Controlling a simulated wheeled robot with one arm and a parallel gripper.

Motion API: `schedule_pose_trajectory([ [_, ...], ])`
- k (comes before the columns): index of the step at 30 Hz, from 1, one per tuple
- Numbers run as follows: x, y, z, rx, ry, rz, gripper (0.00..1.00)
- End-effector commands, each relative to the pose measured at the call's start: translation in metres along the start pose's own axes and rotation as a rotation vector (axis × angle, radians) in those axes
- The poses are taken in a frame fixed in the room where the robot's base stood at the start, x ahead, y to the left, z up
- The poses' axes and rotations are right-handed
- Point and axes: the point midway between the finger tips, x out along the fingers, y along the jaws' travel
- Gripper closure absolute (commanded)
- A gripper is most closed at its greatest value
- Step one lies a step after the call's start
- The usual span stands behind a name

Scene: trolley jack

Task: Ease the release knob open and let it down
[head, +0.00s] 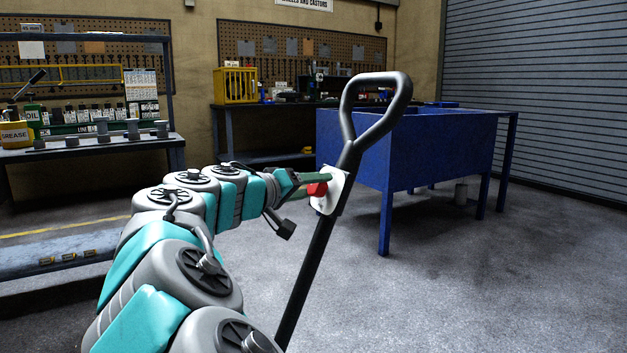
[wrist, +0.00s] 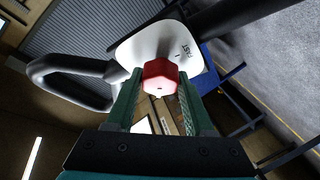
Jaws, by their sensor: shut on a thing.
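The red release knob (head: 317,189) sits on a white plate (head: 331,194) on the black jack handle (head: 309,265). In the wrist view the knob (wrist: 160,77) is a faceted red piece with a small white mark at its lower edge. The plate (wrist: 139,50) behind it carries black lettering, partly readable as "FAST". My gripper (head: 314,184) reaches the knob from the left. In the wrist view its two green fingers (wrist: 160,83) stand on either side of the knob and are shut on it. The handle's loop (head: 376,108) rises above the plate. The jack's body is out of view.
A blue bin-like table (head: 405,152) stands just behind the handle to the right. A workbench (head: 90,148) with bottles and weights stands at the left. Grey floor (head: 470,290) lies open at the right front.

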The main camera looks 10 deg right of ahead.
Motion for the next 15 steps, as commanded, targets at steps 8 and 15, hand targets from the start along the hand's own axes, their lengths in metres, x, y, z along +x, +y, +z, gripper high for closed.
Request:
schedule_pose_trajectory([
  [8,-0.0008,-0.0003,-0.0014,-0.029,0.004,-0.015,1.00],
  [15,-0.0006,-0.0006,-0.0013,-0.029,0.004,-0.015,1.00],
])
